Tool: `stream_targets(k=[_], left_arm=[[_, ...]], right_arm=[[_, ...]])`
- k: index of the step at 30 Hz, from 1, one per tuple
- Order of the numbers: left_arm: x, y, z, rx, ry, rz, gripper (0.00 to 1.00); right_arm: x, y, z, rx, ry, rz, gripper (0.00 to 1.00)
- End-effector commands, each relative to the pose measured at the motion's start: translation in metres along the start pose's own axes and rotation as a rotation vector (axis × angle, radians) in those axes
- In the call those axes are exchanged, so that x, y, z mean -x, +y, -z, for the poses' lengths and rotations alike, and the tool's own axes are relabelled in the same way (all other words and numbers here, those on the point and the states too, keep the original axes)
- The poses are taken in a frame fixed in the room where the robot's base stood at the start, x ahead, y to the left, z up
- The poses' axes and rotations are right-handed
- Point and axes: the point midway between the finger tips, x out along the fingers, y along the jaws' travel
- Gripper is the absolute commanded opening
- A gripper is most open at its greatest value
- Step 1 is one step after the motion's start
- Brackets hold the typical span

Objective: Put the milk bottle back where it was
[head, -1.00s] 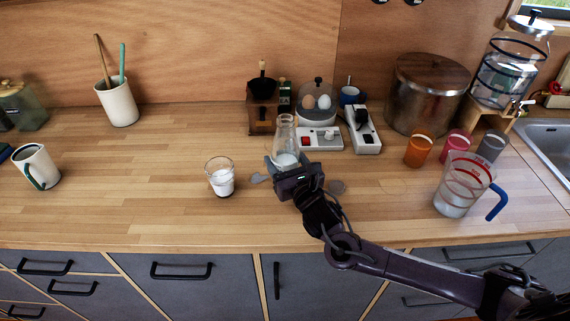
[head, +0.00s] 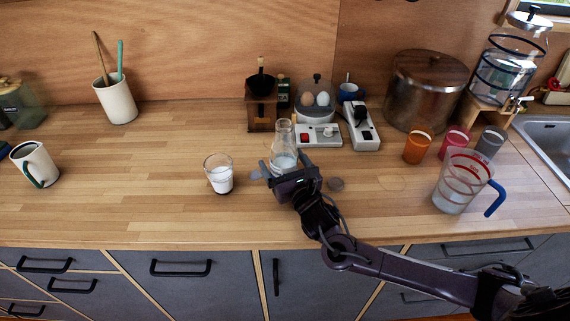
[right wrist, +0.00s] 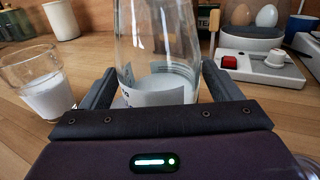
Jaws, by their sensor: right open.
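The milk bottle (head: 284,142) is clear glass with a little milk at its bottom. It stands upright on the wooden counter. My right gripper (head: 284,172) is low at its front side. In the right wrist view the bottle (right wrist: 160,50) stands between the two spread fingers of the gripper (right wrist: 158,82); its top is cut off and its base is hidden by the gripper body. The fingers are open, with some gap visible beside the glass. A glass of milk (head: 219,174) stands to the left, apart from the gripper. My left gripper is not in view.
To the right stand coloured cups (head: 418,147), a measuring jug (head: 462,180) and a large pot (head: 427,92). The counter to the left is mostly clear.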

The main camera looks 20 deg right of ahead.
Motion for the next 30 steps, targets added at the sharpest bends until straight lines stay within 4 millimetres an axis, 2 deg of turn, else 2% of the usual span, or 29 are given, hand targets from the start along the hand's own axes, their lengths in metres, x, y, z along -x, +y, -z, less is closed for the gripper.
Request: stream_targets(k=[2, 5, 15, 19, 24, 30], left_arm=[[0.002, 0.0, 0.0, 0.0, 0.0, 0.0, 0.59], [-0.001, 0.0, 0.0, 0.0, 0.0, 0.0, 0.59], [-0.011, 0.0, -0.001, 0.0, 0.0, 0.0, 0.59], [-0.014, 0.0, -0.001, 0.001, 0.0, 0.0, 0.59], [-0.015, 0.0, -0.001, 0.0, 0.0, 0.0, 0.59], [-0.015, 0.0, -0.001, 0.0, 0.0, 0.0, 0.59]], right_arm=[[0.0, 0.0, -0.004, 0.0, -0.001, 0.0, 0.84], [0.011, 0.0, -0.001, 0.001, 0.002, 0.0, 0.84], [0.082, 0.0, 0.0, -0.001, 0.004, -0.002, 0.84], [0.103, 0.0, -0.001, 0.0, 0.003, -0.002, 0.84], [0.118, 0.0, -0.002, 0.0, 0.001, 0.0, 0.84], [0.12, 0.0, -0.003, 0.0, 0.0, 0.0, 0.84]])
